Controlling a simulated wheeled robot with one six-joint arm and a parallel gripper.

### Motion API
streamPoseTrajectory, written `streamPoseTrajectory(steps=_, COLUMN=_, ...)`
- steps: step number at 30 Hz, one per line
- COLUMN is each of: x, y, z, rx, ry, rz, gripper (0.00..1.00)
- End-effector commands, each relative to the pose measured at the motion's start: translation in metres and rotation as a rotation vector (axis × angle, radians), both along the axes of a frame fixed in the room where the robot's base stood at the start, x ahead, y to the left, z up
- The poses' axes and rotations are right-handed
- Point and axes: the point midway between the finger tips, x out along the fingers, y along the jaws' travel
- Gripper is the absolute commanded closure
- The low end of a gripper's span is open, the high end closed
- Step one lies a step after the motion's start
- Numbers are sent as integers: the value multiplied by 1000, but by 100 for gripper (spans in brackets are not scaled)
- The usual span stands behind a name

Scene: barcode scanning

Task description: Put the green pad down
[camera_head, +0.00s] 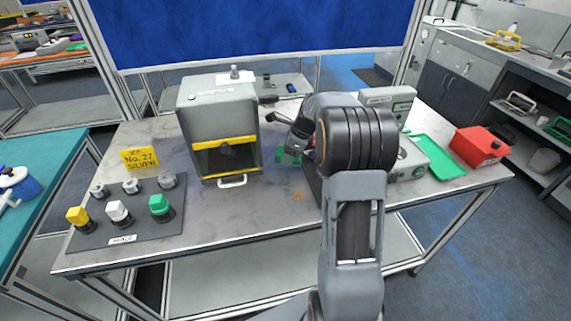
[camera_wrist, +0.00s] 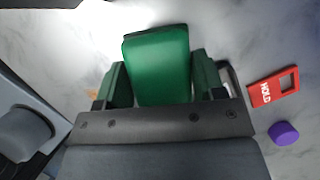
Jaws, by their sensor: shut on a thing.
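The green pad (camera_wrist: 157,62) sits between the two fingers of my gripper (camera_wrist: 160,78) in the wrist view. My gripper is shut on it. The pad sticks out past the fingertips, with the grey marbled table top beyond it. In the head view a small green patch, likely the pad (camera_head: 289,158), shows at my gripper (camera_head: 299,148), just right of the grey box with yellow edges. My arm hides part of that area. I cannot tell whether the pad touches the table.
The grey box (camera_head: 217,110) with an open front stands to the left. A dark board (camera_head: 125,215) holds several coloured knobs. A green tray (camera_head: 437,157) and red box (camera_head: 480,146) are at the right. A red HOLD tag (camera_wrist: 262,93) and purple disc (camera_wrist: 284,133) lie beside my gripper.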

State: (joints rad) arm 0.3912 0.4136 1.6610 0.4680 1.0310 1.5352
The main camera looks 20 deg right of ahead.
Motion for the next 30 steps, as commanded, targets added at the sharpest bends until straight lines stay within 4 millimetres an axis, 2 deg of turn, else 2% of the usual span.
streamPoseTrajectory(steps=10, x=-12, y=16, z=0, rx=1, ry=1, rz=0, gripper=56)
streamPoseTrajectory(steps=18, x=-12, y=16, z=-34, rx=2, ry=3, rz=0, gripper=56)
streamPoseTrajectory(steps=29, x=-12, y=16, z=-38, rx=1, ry=1, rz=-1, gripper=56)
streamPoseTrajectory(steps=30, x=-12, y=16, z=-38, rx=1, ry=1, rz=-1, gripper=36)
